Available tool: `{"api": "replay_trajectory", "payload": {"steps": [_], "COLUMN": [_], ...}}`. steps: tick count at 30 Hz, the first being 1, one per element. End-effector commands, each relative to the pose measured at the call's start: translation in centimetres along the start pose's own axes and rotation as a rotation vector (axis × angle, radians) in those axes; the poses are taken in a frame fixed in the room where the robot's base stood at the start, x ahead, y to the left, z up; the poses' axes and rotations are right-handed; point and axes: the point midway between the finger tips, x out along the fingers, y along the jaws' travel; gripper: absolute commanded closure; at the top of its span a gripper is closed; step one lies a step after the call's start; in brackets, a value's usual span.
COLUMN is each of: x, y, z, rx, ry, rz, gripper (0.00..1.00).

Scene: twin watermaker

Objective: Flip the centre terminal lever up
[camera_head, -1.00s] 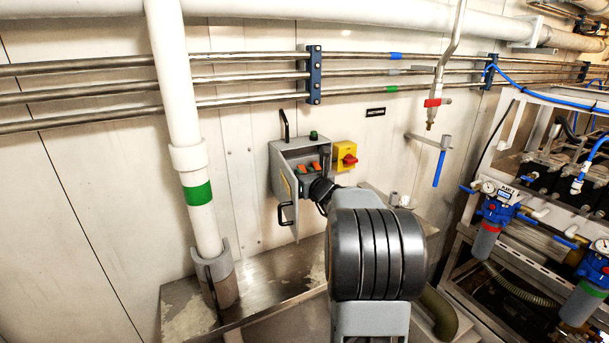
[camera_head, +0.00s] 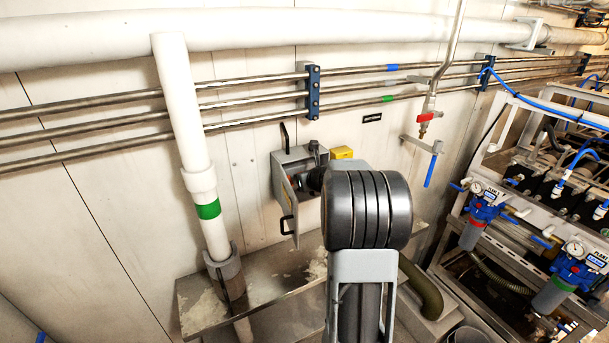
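The grey electrical box (camera_head: 279,178) is on the wall at the middle of the view, its door (camera_head: 288,203) swung open toward me. My arm stands in front of the box's right part. My gripper (camera_head: 313,179) reaches into the box opening, and its fingers are mostly hidden behind my arm. The terminal levers inside are hidden or too small to make out, so I cannot tell the centre one's position or whether my gripper touches it.
A yellow switch box (camera_head: 342,153) is right of the grey box, partly covered by my arm. A white pipe with a green band (camera_head: 208,210) stands left. A metal bench (camera_head: 255,291) lies below. Blue-topped filters (camera_head: 482,212) and a rack are at right.

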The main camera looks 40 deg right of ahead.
Motion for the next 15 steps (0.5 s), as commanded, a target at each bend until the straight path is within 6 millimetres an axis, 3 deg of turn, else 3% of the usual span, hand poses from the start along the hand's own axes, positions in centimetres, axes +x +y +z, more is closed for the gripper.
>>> {"api": "replay_trajectory", "payload": {"steps": [15], "x": [-0.03], "y": [0.0], "z": [0.07], "rx": [0.002], "ry": [0.03], "rz": [0.0], "gripper": [1.0]}}
